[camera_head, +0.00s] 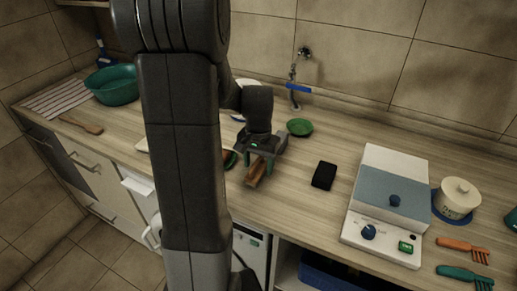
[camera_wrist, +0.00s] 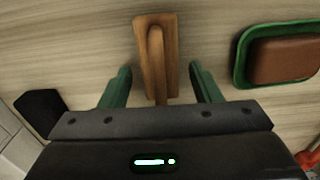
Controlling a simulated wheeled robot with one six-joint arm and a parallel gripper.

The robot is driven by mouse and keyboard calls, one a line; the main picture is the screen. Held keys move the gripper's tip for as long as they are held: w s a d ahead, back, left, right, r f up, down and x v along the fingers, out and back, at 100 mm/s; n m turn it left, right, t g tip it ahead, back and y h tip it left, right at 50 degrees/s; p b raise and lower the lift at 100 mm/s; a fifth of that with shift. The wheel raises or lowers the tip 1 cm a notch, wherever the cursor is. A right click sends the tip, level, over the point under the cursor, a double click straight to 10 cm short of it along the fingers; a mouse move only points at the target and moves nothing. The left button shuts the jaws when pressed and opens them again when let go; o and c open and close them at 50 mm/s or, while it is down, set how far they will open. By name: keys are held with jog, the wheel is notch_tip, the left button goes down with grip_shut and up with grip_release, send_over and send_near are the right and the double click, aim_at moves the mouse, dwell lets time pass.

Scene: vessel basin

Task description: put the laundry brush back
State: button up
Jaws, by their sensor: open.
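A brown wooden brush (camera_head: 254,177), which looks like the laundry brush, lies on the wooden counter under my gripper (camera_head: 257,164). In the wrist view the brush (camera_wrist: 154,50) shows as a flat block with a raised grip along it. My gripper (camera_wrist: 162,76) is open. Its two green fingers stand on either side of the brush's near end, with a gap on both sides. The brush's near end is partly hidden by the gripper body. The bristles are not visible.
A green tray (camera_wrist: 243,62) with a brown block lies close beside the brush. A black pad (camera_head: 323,175), a scale-like device (camera_head: 382,235) and a white pot (camera_head: 457,197) stand to the right. A green dish (camera_head: 300,127) lies behind. A green basin (camera_head: 112,85) stands far left.

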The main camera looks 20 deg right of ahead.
aim_at(258, 159)
notch_tip(258, 159, up, 12)
jog(key=shift+f, duration=0.15)
